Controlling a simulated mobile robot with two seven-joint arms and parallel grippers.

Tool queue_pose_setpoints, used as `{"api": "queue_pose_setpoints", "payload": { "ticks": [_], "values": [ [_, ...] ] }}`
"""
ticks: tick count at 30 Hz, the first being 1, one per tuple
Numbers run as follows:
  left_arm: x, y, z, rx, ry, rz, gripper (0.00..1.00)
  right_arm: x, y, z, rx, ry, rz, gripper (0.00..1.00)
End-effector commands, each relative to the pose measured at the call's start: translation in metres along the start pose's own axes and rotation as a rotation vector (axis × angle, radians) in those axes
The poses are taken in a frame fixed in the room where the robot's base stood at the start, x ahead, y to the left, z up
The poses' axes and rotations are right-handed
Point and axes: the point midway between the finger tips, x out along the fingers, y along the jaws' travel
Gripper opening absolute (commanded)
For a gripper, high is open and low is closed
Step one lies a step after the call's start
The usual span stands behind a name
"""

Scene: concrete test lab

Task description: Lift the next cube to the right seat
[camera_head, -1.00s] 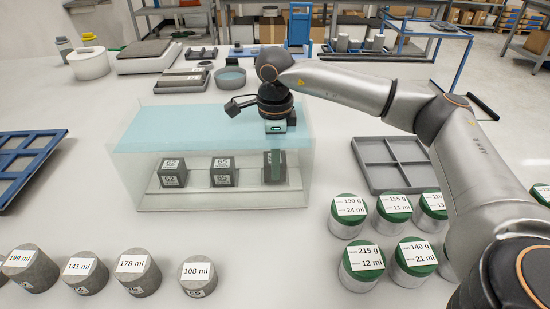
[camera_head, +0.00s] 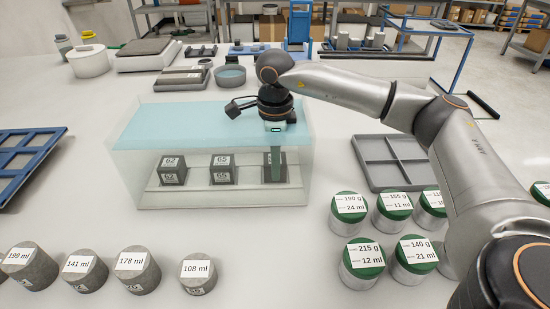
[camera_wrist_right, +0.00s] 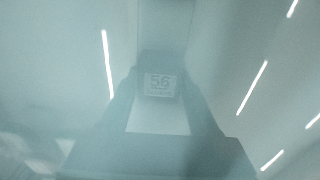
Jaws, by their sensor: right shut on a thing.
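A clear water tank (camera_head: 128,185) stands on the table in the head view. Three dark cubes sit in a row inside it on a pale step. The left cube (camera_head: 173,170) is labelled 62 and the middle cube (camera_head: 222,170) 65. My right gripper (camera_head: 275,166) reaches down through the water and is shut on the right cube (camera_head: 293,170), which appears at the level of the others. The fingers hide part of that cube. The wrist view is hazy and shows the cube (camera_wrist_right: 160,85) with label 56 between the fingers. My left gripper is out of view.
Several labelled grey cylinders (camera_head: 138,270) stand at the front left, and several green-lidded jars (camera_head: 362,262) at the front right. A grey divided tray (camera_head: 392,160) lies right of the tank. A blue rack (camera_head: 25,165) lies at the left. The tank walls surround my gripper.

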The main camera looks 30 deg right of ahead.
Motion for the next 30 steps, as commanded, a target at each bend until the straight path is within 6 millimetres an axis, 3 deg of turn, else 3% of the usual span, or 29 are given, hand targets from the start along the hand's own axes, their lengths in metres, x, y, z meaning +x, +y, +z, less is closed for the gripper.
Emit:
{"api": "queue_pose_setpoints", "payload": {
  "ticks": [20, 21, 30],
  "values": [
    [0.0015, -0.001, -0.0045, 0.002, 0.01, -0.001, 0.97, 0.0022, -0.0002, 0.0004, 0.0, -0.001, -0.001, 0.0],
    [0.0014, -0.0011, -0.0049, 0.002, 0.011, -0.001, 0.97, 0.0018, -0.0003, 0.0004, 0.0, -0.002, -0.002, 0.65],
    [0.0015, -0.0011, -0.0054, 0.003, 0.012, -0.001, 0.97, 0.0022, -0.0001, 0.0003, 0.0, -0.001, -0.001, 0.97]
  ]
}}
